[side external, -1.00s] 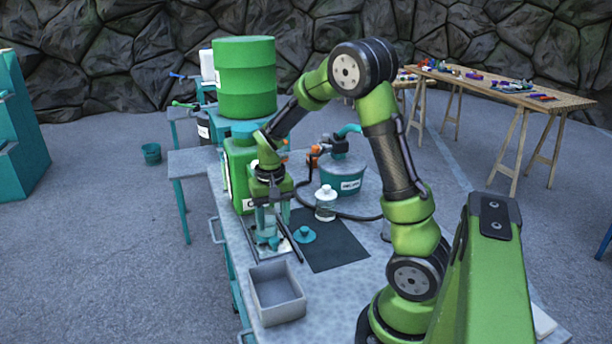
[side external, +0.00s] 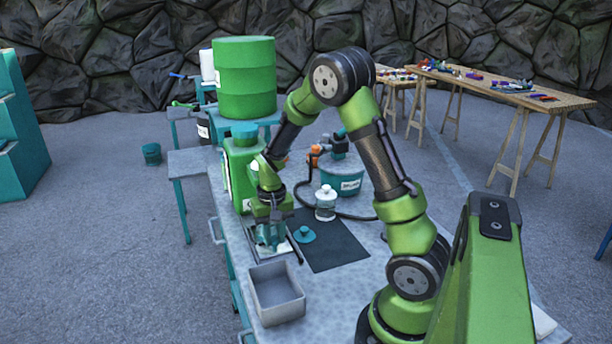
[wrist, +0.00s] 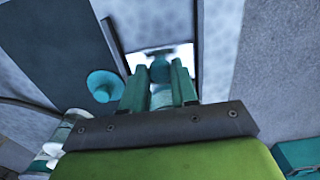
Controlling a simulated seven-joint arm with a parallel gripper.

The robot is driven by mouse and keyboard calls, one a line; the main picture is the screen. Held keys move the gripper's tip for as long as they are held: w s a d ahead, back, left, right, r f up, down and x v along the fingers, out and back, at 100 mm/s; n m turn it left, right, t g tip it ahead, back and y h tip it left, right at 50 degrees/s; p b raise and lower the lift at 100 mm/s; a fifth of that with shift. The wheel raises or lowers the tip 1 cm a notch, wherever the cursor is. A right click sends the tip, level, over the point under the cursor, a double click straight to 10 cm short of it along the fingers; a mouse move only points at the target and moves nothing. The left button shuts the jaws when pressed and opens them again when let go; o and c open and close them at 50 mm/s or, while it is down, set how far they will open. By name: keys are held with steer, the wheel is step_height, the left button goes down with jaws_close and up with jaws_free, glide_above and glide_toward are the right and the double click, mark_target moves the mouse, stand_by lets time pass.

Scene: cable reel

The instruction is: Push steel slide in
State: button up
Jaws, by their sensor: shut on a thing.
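The steel slide (wrist: 145,56) is a bright, flat plate lying between two dark rails in the wrist view. In the side view a pale strip of the slide (side external: 284,248) shows beside my fingers. My gripper (wrist: 160,78) points down over it, its teal fingers shut on a teal knob (wrist: 160,68) that appears to stand on the slide. In the side view my gripper (side external: 270,238) is low at the rails, and its fingers hide most of the knob and plate. How far the slide sits in is hard to tell.
A teal round-topped piece (side external: 304,235) lies on the dark mat (side external: 335,247) right of the rails. An open grey bin (side external: 277,293) stands in front. A white bottle (side external: 325,204), a green canister (side external: 240,170) and a black hose (side external: 345,215) are behind.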

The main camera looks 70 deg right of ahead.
jaws_close()
steer(key=shift+w+d, duration=1.65)
steer(key=shift+w, duration=0.05)
steer(key=o, duration=0.9)
jaws_free()
steer(key=shift+s+r, duration=0.1)
step_height(320, 180, up, 17)
